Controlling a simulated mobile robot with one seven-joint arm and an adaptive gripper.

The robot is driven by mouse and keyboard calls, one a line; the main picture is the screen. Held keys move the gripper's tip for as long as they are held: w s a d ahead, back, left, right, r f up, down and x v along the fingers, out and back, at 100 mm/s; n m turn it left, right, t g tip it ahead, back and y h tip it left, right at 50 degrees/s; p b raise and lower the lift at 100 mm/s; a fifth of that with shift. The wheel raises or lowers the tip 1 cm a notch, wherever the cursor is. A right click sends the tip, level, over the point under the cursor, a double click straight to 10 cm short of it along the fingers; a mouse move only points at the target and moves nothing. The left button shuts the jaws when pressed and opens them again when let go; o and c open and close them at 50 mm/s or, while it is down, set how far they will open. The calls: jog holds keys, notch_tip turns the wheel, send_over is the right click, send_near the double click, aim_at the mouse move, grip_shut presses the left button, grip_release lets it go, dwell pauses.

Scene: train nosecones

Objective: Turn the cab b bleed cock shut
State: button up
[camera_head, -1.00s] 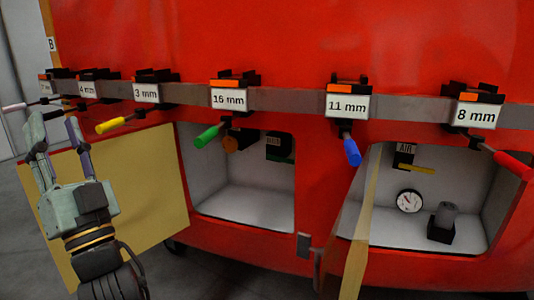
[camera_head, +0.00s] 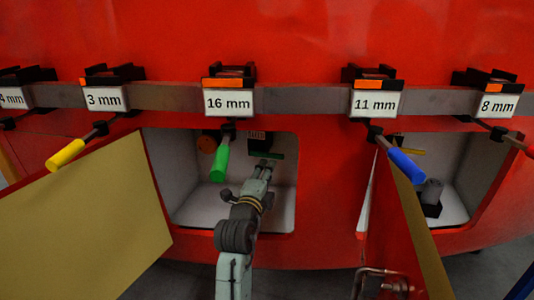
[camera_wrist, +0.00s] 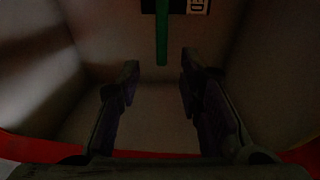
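In the left open compartment, a black block with a small label (camera_head: 257,136) carries a thin green lever (camera_head: 266,155). The label is too small to read surely, so I cannot confirm it is the bleed cock. In the head view the lever lies roughly level. In the wrist view the lever (camera_wrist: 162,35) points toward my gripper, and its end lies beyond the gap between the fingertips. My gripper (camera_head: 265,165) reaches into this compartment, just below the lever. In the wrist view my gripper (camera_wrist: 159,72) is open and empty, with dark fingers on either side.
A green-handled tool (camera_head: 220,160) hangs in front of the compartment, left of my arm. Yellow (camera_head: 66,154) and blue (camera_head: 406,165) handles hang to either side. Open doors flank the opening, one at left (camera_head: 85,215), one at right (camera_head: 400,230). The right compartment holds a black fitting (camera_head: 431,198).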

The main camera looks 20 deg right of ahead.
aim_at(274, 157)
jog(key=p+x, duration=0.2)
jog(key=x, duration=0.6)
jog(key=shift+w+d+r+p, duration=0.2)
jog(key=shift+d+p, duration=0.05)
jog(key=shift+p, duration=0.15)
jog(key=shift+w+d+f, duration=0.1)
jog(key=shift+w+d, duration=0.25)
jog(key=shift+w, duration=0.3)
jog(key=shift+c, duration=0.3)
grip_shut()
